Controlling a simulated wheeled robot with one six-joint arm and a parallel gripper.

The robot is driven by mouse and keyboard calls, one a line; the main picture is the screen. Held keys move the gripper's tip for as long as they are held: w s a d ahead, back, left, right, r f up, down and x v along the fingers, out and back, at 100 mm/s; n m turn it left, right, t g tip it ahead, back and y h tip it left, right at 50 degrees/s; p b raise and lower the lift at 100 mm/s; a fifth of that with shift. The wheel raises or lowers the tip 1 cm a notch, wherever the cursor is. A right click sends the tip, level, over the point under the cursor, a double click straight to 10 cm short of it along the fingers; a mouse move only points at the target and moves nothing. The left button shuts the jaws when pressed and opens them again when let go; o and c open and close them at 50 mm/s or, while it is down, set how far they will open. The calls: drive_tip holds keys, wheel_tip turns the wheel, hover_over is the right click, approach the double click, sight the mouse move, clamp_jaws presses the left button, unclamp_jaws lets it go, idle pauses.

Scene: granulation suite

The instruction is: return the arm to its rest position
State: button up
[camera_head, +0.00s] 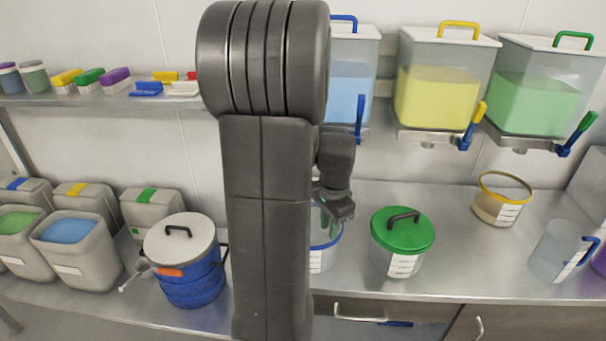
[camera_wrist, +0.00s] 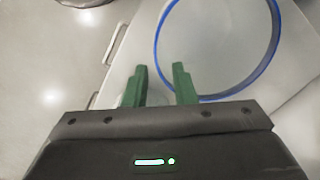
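My arm stands large in the middle of the head view and hides part of the bench behind it. My gripper (camera_head: 330,215) is low over the steel bench, by a blue-rimmed clear container (camera_head: 322,258) that is partly hidden by the arm. In the wrist view my gripper (camera_wrist: 160,82) shows two green fingers apart, with nothing between them. The blue rim (camera_wrist: 277,40) of the container lies just beyond and right of the fingertips. The container looks empty in the wrist view.
A green-lidded tub (camera_head: 402,243) stands just right of my gripper, and a yellow-rimmed container (camera_head: 501,200) farther right. A blue drum (camera_head: 190,280) with a white lid stands left. Hoppers with yellow (camera_head: 437,95) and green (camera_head: 535,100) contents hang above the bench.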

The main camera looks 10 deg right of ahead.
sight(326, 252)
drive_tip(key=f, duration=1.1)
drive_tip(key=shift+w+a+f, duration=0.1)
drive_tip(key=shift+w, duration=0.2)
drive_tip(key=shift+r, duration=0.4)
drive_tip(key=shift+f, duration=0.1)
